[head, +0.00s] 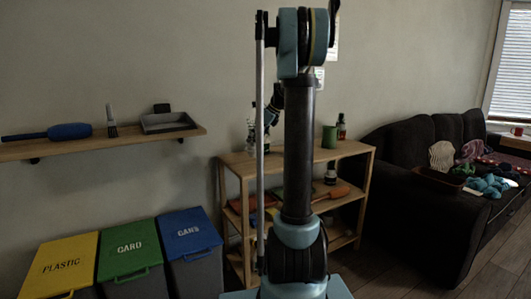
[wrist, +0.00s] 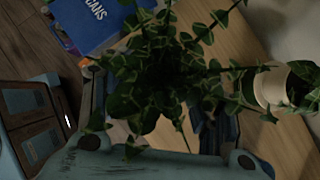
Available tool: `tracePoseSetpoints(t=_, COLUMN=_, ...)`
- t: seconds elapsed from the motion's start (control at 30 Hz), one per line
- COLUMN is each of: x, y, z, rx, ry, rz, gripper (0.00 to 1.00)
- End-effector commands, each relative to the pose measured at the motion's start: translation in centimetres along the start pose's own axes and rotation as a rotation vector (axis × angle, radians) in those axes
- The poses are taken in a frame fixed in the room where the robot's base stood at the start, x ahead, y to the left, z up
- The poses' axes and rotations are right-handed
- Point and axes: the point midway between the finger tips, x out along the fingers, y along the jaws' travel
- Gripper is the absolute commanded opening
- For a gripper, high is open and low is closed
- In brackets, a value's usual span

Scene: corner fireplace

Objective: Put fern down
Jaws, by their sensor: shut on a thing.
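The fern (wrist: 150,75) is a leafy green plant that fills the middle of the wrist view, right in front of my gripper (wrist: 158,112). My gripper is shut on it; the leaves cover the fingertips and the exact grip. The fern's base cannot be seen. Below the fern in the wrist view is a wooden surface (wrist: 235,45), which looks like the top of the wooden shelf unit (head: 238,160). I cannot tell whether the fern touches it.
A white pot (wrist: 270,88) with leaves stands at the right of the wrist view. The blue CANS bin (head: 188,232) is left of the shelf; a dark sofa (head: 425,215) is right.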

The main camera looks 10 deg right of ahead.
Motion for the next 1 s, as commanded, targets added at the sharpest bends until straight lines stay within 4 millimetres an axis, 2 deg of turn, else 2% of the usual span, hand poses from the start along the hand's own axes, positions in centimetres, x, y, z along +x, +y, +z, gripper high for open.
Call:
tracePoseSetpoints(t=0.27, x=1.7, y=0.0, z=-1.1, rx=0.000, ry=0.000, rz=0.000, gripper=0.27)
tracePoseSetpoints(t=0.53, x=4.5, y=0.0, z=-2.9, rx=0.000, ry=0.000, rz=0.000, gripper=0.27)
tracePoseSetpoints(t=0.9, x=4.9, y=-0.1, z=-3.2, rx=0.000, ry=0.000, rz=0.000, gripper=0.27)
tracePoseSetpoints(t=0.93, x=4.9, y=-0.1, z=-3.2, rx=0.000, ry=0.000, rz=0.000, gripper=0.61)
tracePoseSetpoints(t=1.0, x=4.9, y=-0.1, z=-3.2, rx=0.000, ry=0.000, rz=0.000, gripper=0.77)
